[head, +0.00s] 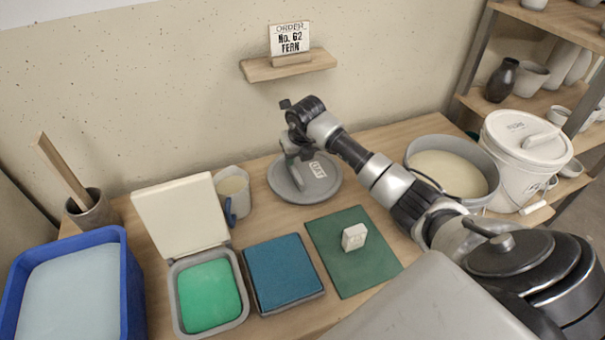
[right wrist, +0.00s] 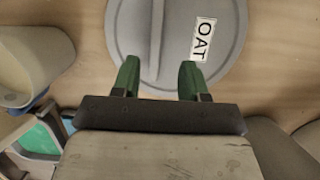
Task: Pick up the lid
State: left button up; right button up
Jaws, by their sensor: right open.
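The grey round lid (head: 325,190) lies flat on the wooden table, with a white label reading OAT; it also shows in the right wrist view (right wrist: 225,60). A raised bar handle runs across its middle (right wrist: 157,30). My right gripper (right wrist: 159,73) is open and empty above the lid. Its two green fingertips stand to either side of the handle's line and appear apart from it. In the head view my right gripper (head: 294,150) partly hides the handle and the lid's far side. My left gripper is not in view.
A grey open bucket (head: 410,157) of cream glaze and a white lidded bucket (head: 500,175) stand right. A pitcher (head: 232,190) stands close left of the lid. A green mat (head: 345,270) with a small white block (head: 354,237) lies in front. A wall shelf (head: 290,68) holds an order card.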

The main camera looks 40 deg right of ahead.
aim_at(294, 170)
jog(key=shift+x, duration=0.75)
jog(key=x, duration=0.5)
jog(key=shift+a+f, duration=0.15)
jog(key=shift+a, duration=0.15)
pick_arm(q)
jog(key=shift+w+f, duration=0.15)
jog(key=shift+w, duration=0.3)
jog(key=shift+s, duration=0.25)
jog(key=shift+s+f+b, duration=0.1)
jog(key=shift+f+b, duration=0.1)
jog(key=shift+b, duration=0.1)
pick_arm(e)
jog(key=shift+f, duration=0.2)
grip_shut()
